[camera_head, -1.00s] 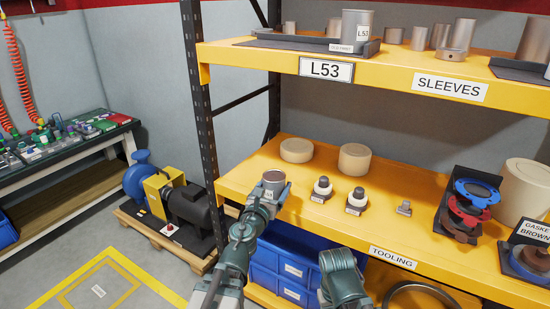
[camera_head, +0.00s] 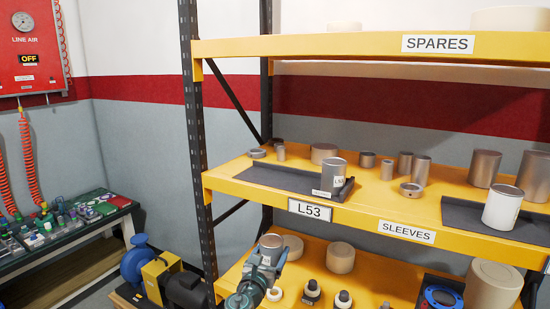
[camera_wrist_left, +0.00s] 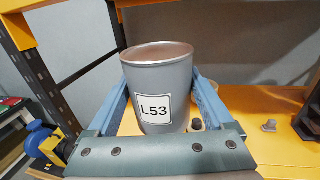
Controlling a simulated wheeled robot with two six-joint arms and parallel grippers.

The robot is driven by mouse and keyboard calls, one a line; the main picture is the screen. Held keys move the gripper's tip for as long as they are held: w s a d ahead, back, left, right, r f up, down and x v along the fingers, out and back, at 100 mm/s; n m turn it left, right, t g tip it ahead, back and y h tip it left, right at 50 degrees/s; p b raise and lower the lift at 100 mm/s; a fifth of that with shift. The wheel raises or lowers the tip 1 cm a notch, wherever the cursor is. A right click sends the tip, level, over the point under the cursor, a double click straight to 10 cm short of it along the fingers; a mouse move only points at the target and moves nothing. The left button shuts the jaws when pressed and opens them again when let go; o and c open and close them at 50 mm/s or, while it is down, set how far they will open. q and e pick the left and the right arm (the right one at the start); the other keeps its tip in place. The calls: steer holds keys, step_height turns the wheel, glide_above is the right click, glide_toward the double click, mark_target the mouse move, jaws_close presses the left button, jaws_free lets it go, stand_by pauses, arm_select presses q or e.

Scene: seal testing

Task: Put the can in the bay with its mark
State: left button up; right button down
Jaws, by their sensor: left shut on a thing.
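My left gripper (camera_head: 268,260) is shut on a grey metal can (camera_head: 271,242), held upright in front of the lower shelf's left part. In the left wrist view the can (camera_wrist_left: 158,85) stands between the two blue fingers, and its label reads L53. The bay marked L53 is on the middle shelf, above and to the right of the held can. Its mark (camera_head: 310,210) is on the shelf's front edge. A dark tray (camera_head: 262,179) lies there, with another labelled grey can (camera_head: 333,176) at its right end. My right gripper is out of view.
Several metal sleeves (camera_head: 421,170) stand behind and right of the tray. A light can (camera_head: 502,207) stands on another dark tray further right. The rack's dark upright (camera_head: 197,140) is left of the bay. The left part of the L53 tray is bare.

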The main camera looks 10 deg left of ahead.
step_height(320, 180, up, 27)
steer(key=p, duration=2.4)
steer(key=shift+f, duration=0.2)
